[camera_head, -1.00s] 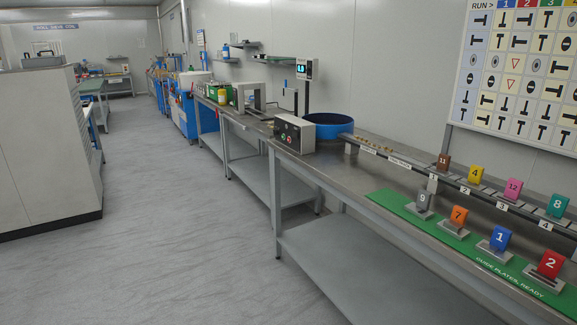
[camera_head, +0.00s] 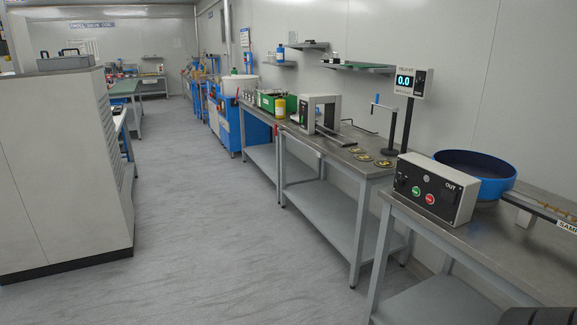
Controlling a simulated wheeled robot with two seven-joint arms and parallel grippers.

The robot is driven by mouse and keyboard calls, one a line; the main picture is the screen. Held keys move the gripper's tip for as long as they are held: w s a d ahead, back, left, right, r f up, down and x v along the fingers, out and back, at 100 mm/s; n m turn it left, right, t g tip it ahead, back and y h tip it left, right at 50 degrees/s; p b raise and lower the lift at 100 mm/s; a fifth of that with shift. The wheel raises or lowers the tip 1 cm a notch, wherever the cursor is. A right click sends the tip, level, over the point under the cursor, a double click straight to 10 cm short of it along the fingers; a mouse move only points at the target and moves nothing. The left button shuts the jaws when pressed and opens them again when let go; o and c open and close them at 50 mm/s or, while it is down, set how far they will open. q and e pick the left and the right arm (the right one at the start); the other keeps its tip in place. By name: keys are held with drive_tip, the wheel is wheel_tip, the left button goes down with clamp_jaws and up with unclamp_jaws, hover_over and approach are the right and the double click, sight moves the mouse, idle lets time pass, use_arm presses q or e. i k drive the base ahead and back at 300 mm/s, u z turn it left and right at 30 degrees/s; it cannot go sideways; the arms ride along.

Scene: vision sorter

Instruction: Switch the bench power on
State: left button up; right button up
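A grey control box (camera_head: 433,190) stands on the near metal bench, left of the blue bowl. Its front has a green button (camera_head: 417,191), a red button (camera_head: 430,198), a small dark switch-like part at its left end and the label OUT. Which control is the bench power cannot be told. A display unit (camera_head: 405,82) on a pole behind the box reads 0.0 and has a dark panel on its right side.
A blue bowl (camera_head: 474,175) with a rail leading right sits on the near bench (camera_head: 401,208). A farther bench holds a grey arch-shaped machine (camera_head: 320,113) and round yellowish discs. A tall grey cabinet (camera_head: 65,170) stands left. The floor aisle (camera_head: 210,230) between is clear.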

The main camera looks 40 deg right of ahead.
sight(399, 182)
drive_tip(key=z, duration=0.2)
drive_tip(key=i, duration=2.05)
drive_tip(key=z, duration=2)
drive_tip(key=i, duration=0.9)
drive_tip(key=z, duration=0.8)
